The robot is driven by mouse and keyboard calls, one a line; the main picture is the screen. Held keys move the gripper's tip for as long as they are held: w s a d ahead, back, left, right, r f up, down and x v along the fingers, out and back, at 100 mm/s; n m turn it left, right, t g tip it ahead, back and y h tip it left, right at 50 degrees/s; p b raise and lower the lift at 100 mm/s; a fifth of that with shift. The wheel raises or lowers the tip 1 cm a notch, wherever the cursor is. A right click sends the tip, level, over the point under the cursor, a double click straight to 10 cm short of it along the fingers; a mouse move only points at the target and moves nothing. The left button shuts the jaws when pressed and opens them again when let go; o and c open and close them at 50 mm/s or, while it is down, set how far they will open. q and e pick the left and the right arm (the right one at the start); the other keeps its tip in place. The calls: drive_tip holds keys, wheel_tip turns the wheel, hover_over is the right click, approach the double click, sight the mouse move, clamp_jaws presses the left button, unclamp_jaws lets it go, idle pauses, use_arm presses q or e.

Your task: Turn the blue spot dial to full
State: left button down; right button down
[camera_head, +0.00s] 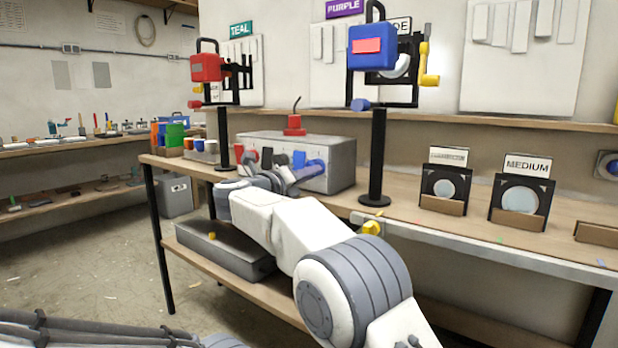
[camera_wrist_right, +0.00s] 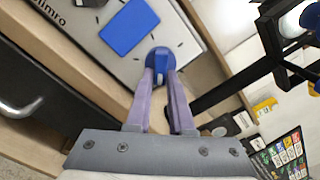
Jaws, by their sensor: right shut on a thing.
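A grey control box (camera_head: 325,148) stands on the workbench with red, black and blue parts along its front. The blue spot dial (camera_wrist_right: 158,54) is a round blue knob on the light panel, with short black tick marks around it. A blue square plate (camera_wrist_right: 129,26) sits beside it. My right gripper (camera_wrist_right: 161,76) is shut on the blue dial, one finger on each side of its grip. In the head view my right gripper (camera_head: 304,172) reaches the box front, partly hidden by my own wrist. The dial's exact pointer setting is hard to tell. My left gripper is out of view.
A blue lamp (camera_head: 372,47) on a black post stands right of the box, close to my right arm. A red lamp (camera_head: 206,68) stands to its left. Framed round filters, one labelled MEDIUM (camera_head: 521,195), stand on the bench at right.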

drive_tip(key=shift+a+f, duration=0.1)
drive_tip(key=shift+f, duration=0.15)
drive_tip(key=c, duration=0.8)
unclamp_jaws()
drive_tip(key=shift+c, duration=0.2)
drive_tip(key=shift+o, duration=0.2)
drive_tip(key=shift+r, duration=0.1)
drive_tip(key=v, duration=1)
drive_tip(key=shift+s+p, duration=0.2)
drive_tip(key=shift+p, duration=0.15)
drive_tip(key=shift+a, duration=0.1)
